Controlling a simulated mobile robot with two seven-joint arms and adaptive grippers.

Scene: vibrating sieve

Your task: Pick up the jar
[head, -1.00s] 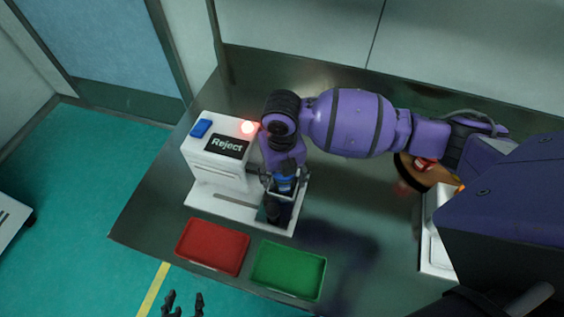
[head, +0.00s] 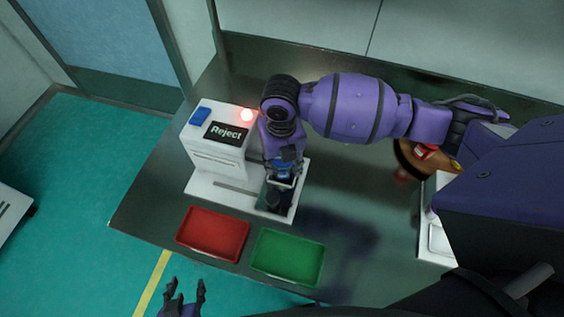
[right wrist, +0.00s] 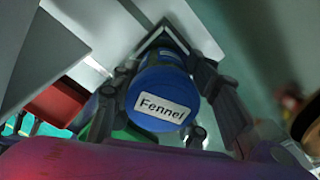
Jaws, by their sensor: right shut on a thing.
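The jar (right wrist: 163,92) has a blue lid with a white label reading "Fennel" and sits between the fingers of my right gripper (right wrist: 160,105) in the right wrist view. In the head view, my right gripper (head: 281,185) is over the white machine's base, shut on the jar; its blue lid (head: 283,164) shows between the gripper parts. The jar's lower body is mostly hidden, so I cannot tell whether it touches the base. My left gripper (head: 183,292) is at the bottom edge of the head view, its fingers apart and empty.
A white machine (head: 213,150) with a "Reject" screen and a lit red lamp (head: 247,115) stands on the dark table. A red tray (head: 213,233) and a green tray (head: 288,257) lie in front. A second white device (head: 437,240) is at the right.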

